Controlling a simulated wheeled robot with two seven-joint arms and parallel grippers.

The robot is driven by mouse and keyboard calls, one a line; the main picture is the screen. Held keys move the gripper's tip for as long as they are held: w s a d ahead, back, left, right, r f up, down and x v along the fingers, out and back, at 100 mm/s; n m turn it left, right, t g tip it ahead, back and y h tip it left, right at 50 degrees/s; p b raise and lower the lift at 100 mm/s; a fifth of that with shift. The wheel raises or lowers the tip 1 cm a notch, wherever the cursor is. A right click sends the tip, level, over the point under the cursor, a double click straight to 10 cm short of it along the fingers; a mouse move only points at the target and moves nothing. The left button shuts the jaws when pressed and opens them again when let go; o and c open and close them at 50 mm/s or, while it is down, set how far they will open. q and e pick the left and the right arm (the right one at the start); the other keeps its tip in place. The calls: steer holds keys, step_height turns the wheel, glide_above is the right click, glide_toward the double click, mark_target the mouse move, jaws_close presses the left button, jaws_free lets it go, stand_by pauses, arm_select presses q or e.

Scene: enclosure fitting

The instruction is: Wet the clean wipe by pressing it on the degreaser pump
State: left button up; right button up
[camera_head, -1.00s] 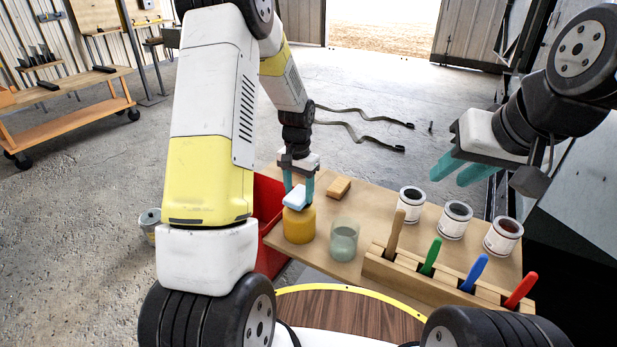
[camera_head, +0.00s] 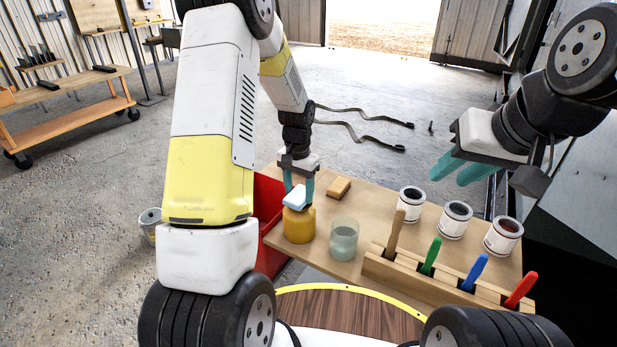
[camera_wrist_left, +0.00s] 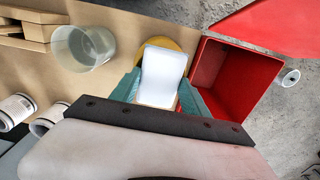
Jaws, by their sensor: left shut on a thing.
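My left gripper (camera_head: 298,192) is shut on the clean wipe (camera_head: 295,196), a white-to-pale-blue pad. The wipe is right over the top of the yellow-orange degreaser pump (camera_head: 299,225) on the table. In the left wrist view the wipe (camera_wrist_left: 161,77) sits between the teal fingers and covers most of the yellow pump (camera_wrist_left: 178,55) below it. I cannot tell whether the wipe is pressing on the pump or only just above it. My right gripper (camera_head: 462,169) is raised over the table's far right side, its teal fingers apart and empty.
A clear glass jar (camera_head: 344,240) stands just right of the pump. A wooden block (camera_head: 339,187) lies behind. Three labelled cans (camera_head: 455,221) and a rack (camera_head: 420,284) with several coloured handles are at right. A red bin (camera_head: 270,205) adjoins the table's left edge.

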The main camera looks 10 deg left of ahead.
mark_target(299, 194)
stand_by(0.3)
arm_select(q)
steer(key=shift+r, duration=3.5)
